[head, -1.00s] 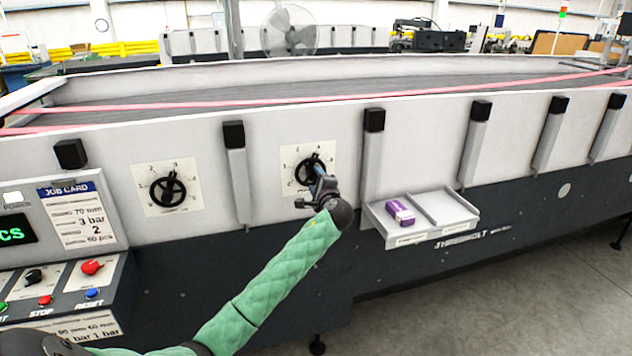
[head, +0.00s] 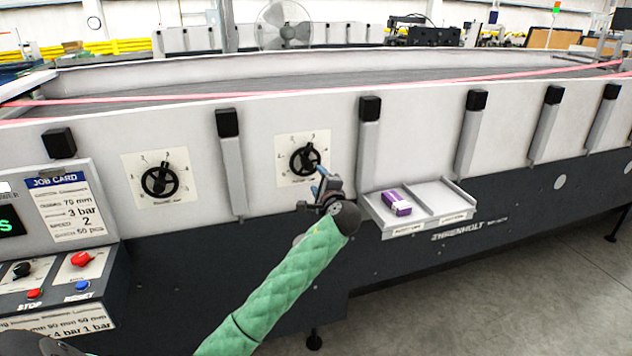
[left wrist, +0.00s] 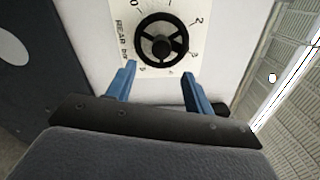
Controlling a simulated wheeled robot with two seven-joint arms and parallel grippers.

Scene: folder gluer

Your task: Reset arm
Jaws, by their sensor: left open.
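My left arm, in a green sleeve, reaches up from the bottom of the head view. Its gripper (head: 320,180) is in front of the machine's white side panel, just below and right of the right-hand black dial knob (head: 304,160). In the left wrist view the two blue fingers of the gripper (left wrist: 154,88) stand apart with nothing between them. The same knob (left wrist: 162,45) is beyond the fingertips, on a white scale plate with numbers, and the fingers look clear of it. My right gripper is not in view.
A second dial knob (head: 160,181) is further left. A grey two-part tray (head: 446,196) holds a purple and white box (head: 396,203) right of my gripper. The control panel with red knob (head: 81,259) and job card (head: 78,208) is at left. Floor at right is clear.

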